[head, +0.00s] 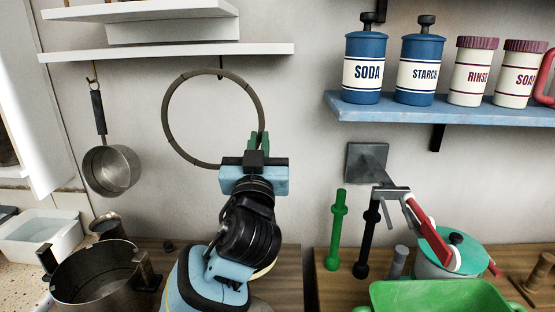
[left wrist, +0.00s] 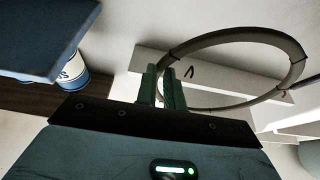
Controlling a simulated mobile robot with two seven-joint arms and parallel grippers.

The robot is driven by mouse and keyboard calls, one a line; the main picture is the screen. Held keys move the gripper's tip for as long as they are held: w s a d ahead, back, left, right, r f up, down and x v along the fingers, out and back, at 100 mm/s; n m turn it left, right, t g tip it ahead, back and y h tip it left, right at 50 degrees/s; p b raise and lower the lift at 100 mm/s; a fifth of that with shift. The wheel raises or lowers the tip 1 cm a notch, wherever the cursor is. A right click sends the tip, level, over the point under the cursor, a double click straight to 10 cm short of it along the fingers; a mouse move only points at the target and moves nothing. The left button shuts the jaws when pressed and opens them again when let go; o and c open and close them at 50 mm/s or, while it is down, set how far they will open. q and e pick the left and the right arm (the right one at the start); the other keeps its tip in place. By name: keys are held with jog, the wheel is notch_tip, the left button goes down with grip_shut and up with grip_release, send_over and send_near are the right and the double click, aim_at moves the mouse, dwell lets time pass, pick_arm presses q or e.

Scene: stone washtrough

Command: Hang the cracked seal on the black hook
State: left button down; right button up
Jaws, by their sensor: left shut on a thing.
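The seal, a large thin grey-brown ring with dark marks (head: 168,128), stands upright in front of the wall in the head view. My left gripper (head: 259,141) is shut on its lower right side with green fingers. In the left wrist view, the gripper (left wrist: 162,80) holds the ring (left wrist: 297,62) at one side. The black hook (head: 221,66) hangs under the white shelf, close to the ring's top in the head view. In the left wrist view the hook (left wrist: 188,72) shows through the ring's opening. I cannot tell whether they touch. My right gripper is not in view.
A pan (head: 111,170) hangs from a brass hook at left. A blue shelf (head: 440,112) with several canisters is at right. Below stand a metal pot (head: 95,275), a green tub (head: 435,296) and a wall-mounted tool with a red handle (head: 425,222).

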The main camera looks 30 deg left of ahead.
pick_arm(q)
jog(key=shift+r, duration=0.1)
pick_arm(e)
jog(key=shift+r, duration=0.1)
pick_arm(q)
jog(key=shift+a, duration=0.1)
jog(key=shift+w+a, duration=0.3)
jog(key=shift+w, duration=0.3)
jog(key=shift+w+a, duration=0.25)
jog(key=shift+w, duration=0.3)
jog(key=w+a+f+b, duration=0.1)
jog(key=w+a+b, duration=0.1)
jog(key=w, duration=0.4)
jog(key=shift+a+f, duration=0.3)
jog(key=shift+a, duration=0.4)
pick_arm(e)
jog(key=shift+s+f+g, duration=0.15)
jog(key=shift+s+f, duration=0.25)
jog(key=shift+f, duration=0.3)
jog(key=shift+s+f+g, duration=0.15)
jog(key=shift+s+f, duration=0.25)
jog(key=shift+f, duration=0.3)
pick_arm(q)
jog(key=shift+w, duration=0.15)
